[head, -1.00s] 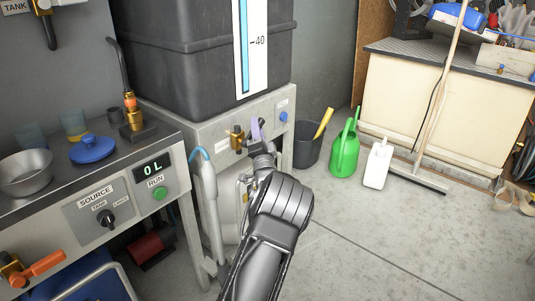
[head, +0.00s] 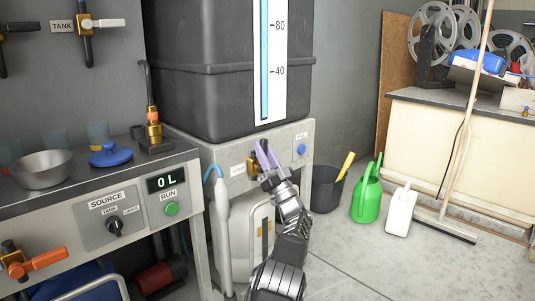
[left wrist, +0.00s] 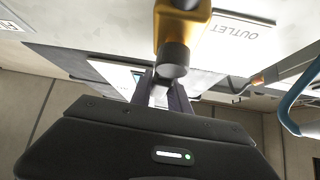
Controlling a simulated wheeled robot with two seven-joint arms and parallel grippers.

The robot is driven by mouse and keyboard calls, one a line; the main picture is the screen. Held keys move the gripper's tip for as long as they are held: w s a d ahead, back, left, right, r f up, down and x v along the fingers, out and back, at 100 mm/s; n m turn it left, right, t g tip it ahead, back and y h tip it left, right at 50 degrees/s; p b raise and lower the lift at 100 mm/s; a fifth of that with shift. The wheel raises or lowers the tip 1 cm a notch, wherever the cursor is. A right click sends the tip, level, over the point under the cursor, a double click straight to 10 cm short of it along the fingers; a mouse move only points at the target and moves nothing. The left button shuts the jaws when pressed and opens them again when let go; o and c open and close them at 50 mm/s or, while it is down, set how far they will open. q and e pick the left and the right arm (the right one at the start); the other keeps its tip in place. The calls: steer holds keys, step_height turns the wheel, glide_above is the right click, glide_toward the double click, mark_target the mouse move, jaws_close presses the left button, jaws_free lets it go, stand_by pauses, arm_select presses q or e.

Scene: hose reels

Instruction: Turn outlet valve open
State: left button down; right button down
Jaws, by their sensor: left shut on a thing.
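The outlet valve has a brass body (head: 252,166) on the front of the grey stand under the black tank. The wrist view shows the brass body (left wrist: 181,22) with a dark round stem, beside the OUTLET label (left wrist: 238,30). My left gripper (head: 266,153) reaches up from below, its purplish fingers just right of the brass body. In the wrist view the left gripper (left wrist: 161,95) is shut on a pale part just past the dark stem, apparently the valve handle. The fingers hide most of that handle, so its angle is unclear. My right gripper is not in view.
The black tank (head: 205,75) with its level gauge stands above. A grey wand with a blue hose (head: 222,235) hangs left of my arm. A panel (head: 167,183) reads 0 L. A dark bucket (head: 326,190) and green watering can (head: 366,197) stand right.

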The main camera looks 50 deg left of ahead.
arm_select(q)
steer(key=n+g, duration=0.2)
steer(key=shift+s+n, duration=0.3)
steer(key=shift+s, duration=0.05)
steer(key=shift+s+n+g, duration=0.15)
steer(key=shift+n+g, duration=0.45)
steer(key=shift+g, duration=0.1)
steer(key=c, duration=1.2)
jaws_free()
steer(key=shift+c, duration=0.2)
steer(key=shift+d, duration=0.1)
steer(key=v, duration=0.7)
steer(key=shift+f, duration=0.3)
steer(key=shift+d, duration=0.2)
